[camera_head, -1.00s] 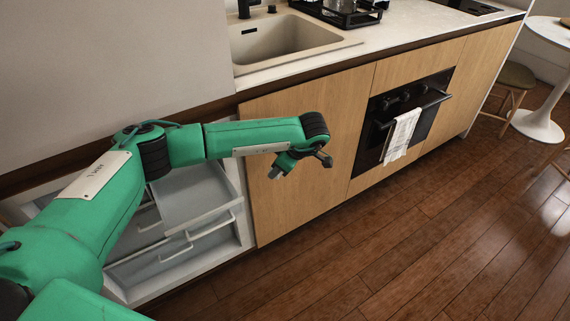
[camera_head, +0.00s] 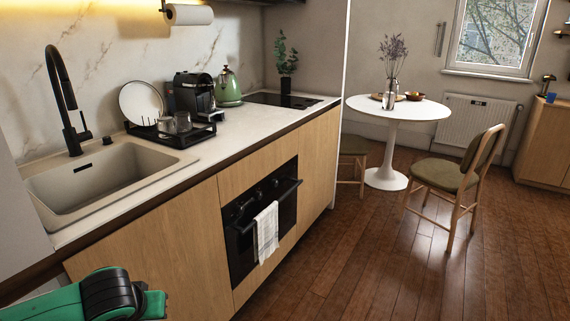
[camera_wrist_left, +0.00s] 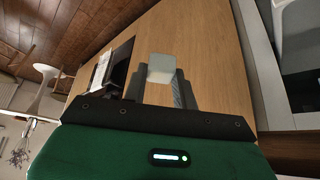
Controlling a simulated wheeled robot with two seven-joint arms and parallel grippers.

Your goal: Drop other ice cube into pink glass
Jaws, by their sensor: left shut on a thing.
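My left gripper (camera_wrist_left: 160,88) is shut on a pale, translucent ice cube (camera_wrist_left: 161,68), held between the fingertips in the left wrist view. Wooden cabinet fronts show behind the cube. In the head view only a green and black part of my left arm shows at the bottom left corner; the cube is not visible there. I cannot make out a pink glass in either view. My right gripper is not in view.
The counter (camera_head: 256,119) holds a sink (camera_head: 110,180), a dish rack (camera_head: 190,137) with cups, a coffee machine (camera_head: 194,95) and a green kettle (camera_head: 229,88). A round white table (camera_head: 425,109) and a chair (camera_head: 455,178) stand farther back. The wooden floor (camera_head: 370,245) before the oven is clear.

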